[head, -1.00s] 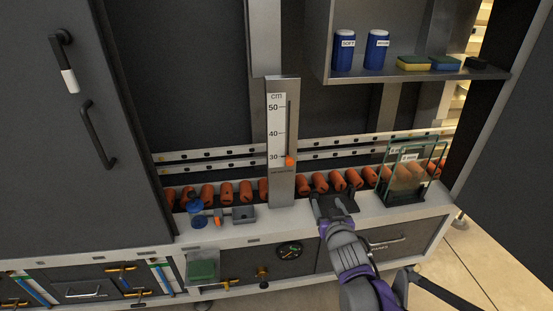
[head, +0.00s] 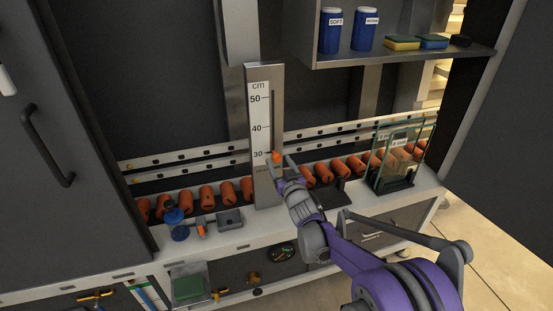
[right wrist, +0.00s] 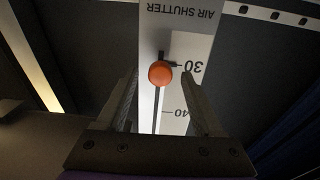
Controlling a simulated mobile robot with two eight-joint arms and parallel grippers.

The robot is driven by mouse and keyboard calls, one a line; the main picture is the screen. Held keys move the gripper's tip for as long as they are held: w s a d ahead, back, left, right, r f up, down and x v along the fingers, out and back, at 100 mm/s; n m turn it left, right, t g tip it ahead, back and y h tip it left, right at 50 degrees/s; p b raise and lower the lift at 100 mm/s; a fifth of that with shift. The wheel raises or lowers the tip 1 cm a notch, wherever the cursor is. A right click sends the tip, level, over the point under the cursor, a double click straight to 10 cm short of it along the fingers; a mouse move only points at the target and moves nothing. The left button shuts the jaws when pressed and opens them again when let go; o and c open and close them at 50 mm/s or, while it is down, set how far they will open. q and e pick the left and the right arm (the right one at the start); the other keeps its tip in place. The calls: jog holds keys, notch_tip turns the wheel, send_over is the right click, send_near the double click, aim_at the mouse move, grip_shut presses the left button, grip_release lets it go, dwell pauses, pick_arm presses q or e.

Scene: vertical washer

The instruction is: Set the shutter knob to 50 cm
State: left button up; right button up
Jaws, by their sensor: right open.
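The orange shutter knob (head: 277,156) sits low in the slot of an upright metal scale plate (head: 265,185), at about the 30 mark. The scale is marked in cm, with 30, 40 and 50 going up. My right gripper (head: 280,163) is open at the knob, with a finger on either side. In the right wrist view the scale is upside down, and the knob (right wrist: 159,73) shows between the spread fingers (right wrist: 160,80), with a gap to each. My left gripper is out of view.
A row of orange rollers (head: 207,198) runs behind the ledge. A glass-sided rack (head: 400,160) stands to the right, and a blue bottle (head: 176,222) and a grey block (head: 230,219) to the left. A shelf (head: 400,55) with blue jars and sponges hangs upper right.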

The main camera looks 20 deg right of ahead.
jog(key=shift+w, duration=1.4)
grip_shut()
dwell(0.4)
